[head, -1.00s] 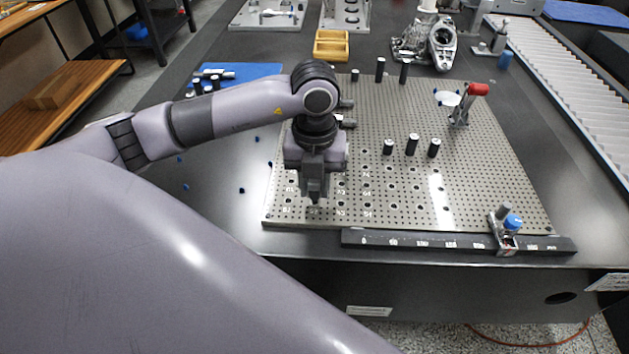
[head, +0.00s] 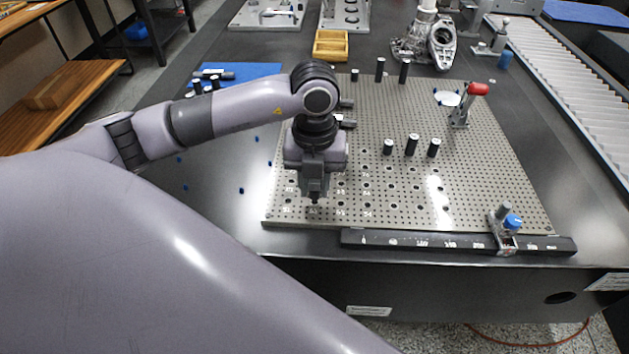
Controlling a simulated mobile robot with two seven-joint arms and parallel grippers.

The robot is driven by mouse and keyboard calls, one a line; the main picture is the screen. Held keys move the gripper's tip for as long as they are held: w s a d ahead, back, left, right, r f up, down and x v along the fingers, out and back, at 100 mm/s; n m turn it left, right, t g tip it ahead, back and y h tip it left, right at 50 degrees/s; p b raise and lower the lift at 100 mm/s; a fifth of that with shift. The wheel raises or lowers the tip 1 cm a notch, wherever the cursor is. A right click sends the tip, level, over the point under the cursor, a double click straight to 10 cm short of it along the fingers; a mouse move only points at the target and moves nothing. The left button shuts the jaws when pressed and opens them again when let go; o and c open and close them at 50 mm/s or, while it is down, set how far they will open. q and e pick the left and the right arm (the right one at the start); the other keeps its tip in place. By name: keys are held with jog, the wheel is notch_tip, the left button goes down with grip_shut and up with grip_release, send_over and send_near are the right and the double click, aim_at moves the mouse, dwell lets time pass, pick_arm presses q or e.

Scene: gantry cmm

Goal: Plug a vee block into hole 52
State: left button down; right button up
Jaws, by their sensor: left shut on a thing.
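The perforated metal fixture plate (head: 500,185) lies on the dark table, with numbered holes near its front left corner. My left gripper (head: 315,197) points down over that numbered corner, its fingertips at or just above the plate. It is shut on a small part, which the fingers mostly hide; I cannot tell its shape or whether it sits in a hole. The label under the fingers is covered. My right gripper is not in view.
Dark pegs (head: 412,145) stand on the plate's middle, others at its back. A red-handled clamp (head: 468,100) stands at right. A black scale bar (head: 400,242) with a blue-knobbed slider (head: 510,222) runs along the front. A wooden box (head: 331,46) is behind.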

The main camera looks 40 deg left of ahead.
aim_at(314, 183)
pick_arm(q)
jog(key=shift+f+b, duration=0.7)
jog(key=shift+f, duration=0.25)
jog(key=c, duration=0.8)
grip_release()
jog(key=shift+r+p, duration=0.5)
jog(key=shift+r, duration=3.15)
